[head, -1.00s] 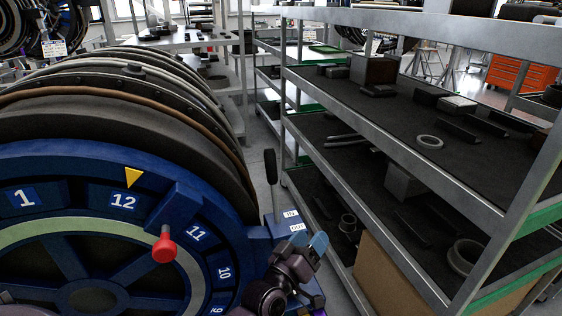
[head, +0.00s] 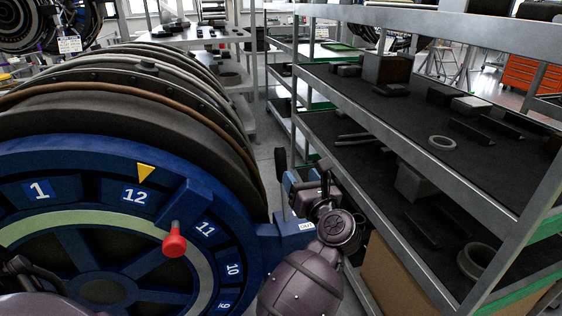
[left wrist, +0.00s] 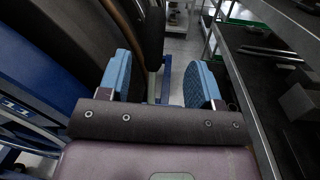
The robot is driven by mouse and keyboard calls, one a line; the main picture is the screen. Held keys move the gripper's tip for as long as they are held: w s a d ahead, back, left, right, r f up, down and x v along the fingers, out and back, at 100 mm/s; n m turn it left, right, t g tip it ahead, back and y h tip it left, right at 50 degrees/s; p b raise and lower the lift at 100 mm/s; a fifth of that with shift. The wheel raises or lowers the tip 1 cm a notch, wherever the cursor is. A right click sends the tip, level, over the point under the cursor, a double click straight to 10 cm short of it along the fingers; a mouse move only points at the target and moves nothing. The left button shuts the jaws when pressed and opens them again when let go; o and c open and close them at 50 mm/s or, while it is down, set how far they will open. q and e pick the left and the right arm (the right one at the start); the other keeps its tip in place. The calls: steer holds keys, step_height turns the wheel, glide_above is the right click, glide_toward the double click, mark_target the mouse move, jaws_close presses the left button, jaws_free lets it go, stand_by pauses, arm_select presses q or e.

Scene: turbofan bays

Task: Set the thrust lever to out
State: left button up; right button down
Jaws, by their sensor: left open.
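The thrust lever has a black grip (head: 281,168) on a thin metal rod, standing upright beside the blue engine ring. Its blue base (head: 270,235) shows an OUT label (head: 306,226); the other label is hidden behind my arm. My left gripper (head: 302,185) is open right beside the lever in the head view. In the left wrist view the lever's black grip (left wrist: 151,38) and rod show beyond the blue fingertips (left wrist: 160,80), between them in the picture and closer to the left finger. I cannot tell whether it touches that finger. My right gripper is not in view.
The large round engine with a numbered blue ring (head: 70,165) fills the left, with a red knob (head: 174,242) and a yellow pointer (head: 146,173). A metal shelf rack (head: 420,160) with parts stands close on the right. A narrow floor aisle lies between.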

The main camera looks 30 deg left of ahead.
mark_target(283, 164)
arm_select(q)
steer(key=shift+n+g, duration=0.5)
steer(key=shift+n, duration=0.1)
steer(key=p+x, duration=0.1)
steer(key=x, duration=0.2)
steer(key=f+x, duration=0.1)
steer(key=x, duration=0.3)
steer(key=p+x, duration=0.1)
steer(key=x, duration=0.2)
steer(key=shift+w+a+f+p, duration=0.1)
steer(key=shift+a+f+p, duration=0.15)
steer(key=shift+a, duration=0.2)
jaws_close()
